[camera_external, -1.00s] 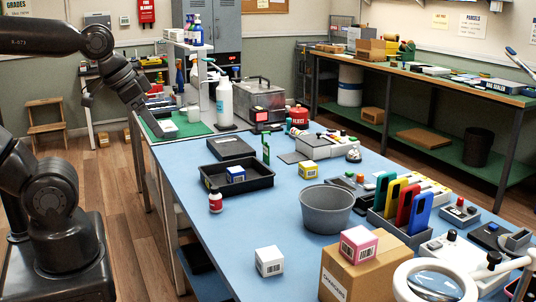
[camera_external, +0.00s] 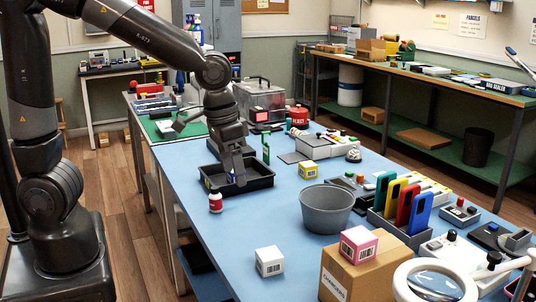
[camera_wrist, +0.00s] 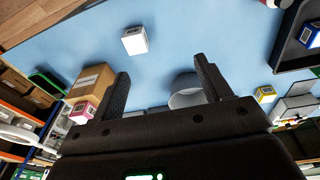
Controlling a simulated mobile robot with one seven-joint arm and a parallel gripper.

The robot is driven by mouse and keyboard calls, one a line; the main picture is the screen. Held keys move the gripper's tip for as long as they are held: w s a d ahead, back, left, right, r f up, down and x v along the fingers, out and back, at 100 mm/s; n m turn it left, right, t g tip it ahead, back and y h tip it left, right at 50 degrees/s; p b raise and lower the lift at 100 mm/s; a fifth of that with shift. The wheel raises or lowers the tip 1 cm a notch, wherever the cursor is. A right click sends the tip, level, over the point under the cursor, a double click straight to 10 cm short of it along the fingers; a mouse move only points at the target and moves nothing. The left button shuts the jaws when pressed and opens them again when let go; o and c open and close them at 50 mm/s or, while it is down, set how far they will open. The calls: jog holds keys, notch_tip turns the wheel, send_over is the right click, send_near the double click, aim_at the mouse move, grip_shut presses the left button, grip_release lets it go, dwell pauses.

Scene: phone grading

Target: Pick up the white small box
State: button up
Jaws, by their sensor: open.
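The white small box (camera_external: 269,261) sits on the blue table near its front left edge, with a barcode label on its side. It also shows in the wrist view (camera_wrist: 135,40), above the gap between my fingers and a little left. My gripper (camera_external: 237,182) points down over the black tray in the external view, well behind the white box and apart from it. In the wrist view my gripper (camera_wrist: 160,85) has its two dark fingers spread with nothing between them.
A black tray (camera_external: 262,181) holds a blue box. A small red bottle (camera_external: 215,202) stands in front of it. A grey bin (camera_external: 326,209) and a cardboard box (camera_external: 345,275) with a pink box (camera_external: 358,245) stand right of the white box. Table around the white box is clear.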

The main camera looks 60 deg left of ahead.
jog(key=g, duration=0.2)
send_near(266, 254)
jog(key=s, duration=0.1)
jog(key=shift+d+f+y, duration=0.1)
jog(key=shift+d+y, duration=0.1)
jog(key=shift+y, duration=0.2)
notch_tip(266, 254, down, 5)
jog(key=shift+f, duration=0.15)
jog(key=shift+w+f, duration=0.15)
jog(key=shift+f, duration=1.2)
jog(key=shift+w+f, duration=0.2)
jog(key=shift+f, duration=1.15)
jog(key=c, duration=1.1)
